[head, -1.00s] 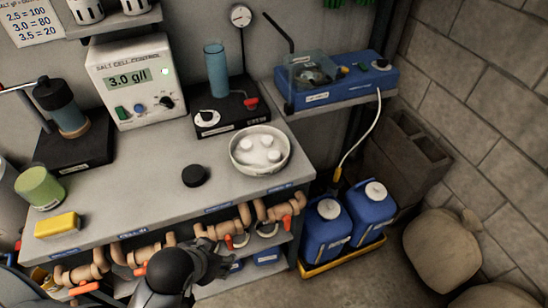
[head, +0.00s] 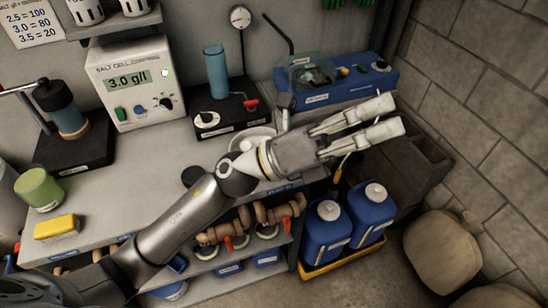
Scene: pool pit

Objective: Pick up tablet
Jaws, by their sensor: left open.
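The white bowl (head: 240,137) stands on the grey bench, mostly hidden behind my left wrist. The white tablets seen in it a second ago are covered by my arm now, and I cannot make them out. My left gripper (head: 390,115) is open and empty. Its two pale fingers point right, past the bowl, in front of the blue unit on the side shelf and above the blue jugs. My right gripper is not in view.
A black puck (head: 193,176) lies left of my wrist. A blue cylinder on a black base (head: 230,115) stands behind the bowl. The blue unit (head: 345,85) sits at the back right. Two blue jugs (head: 326,235) stand in a yellow tray on the floor. Pipes run below the bench edge.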

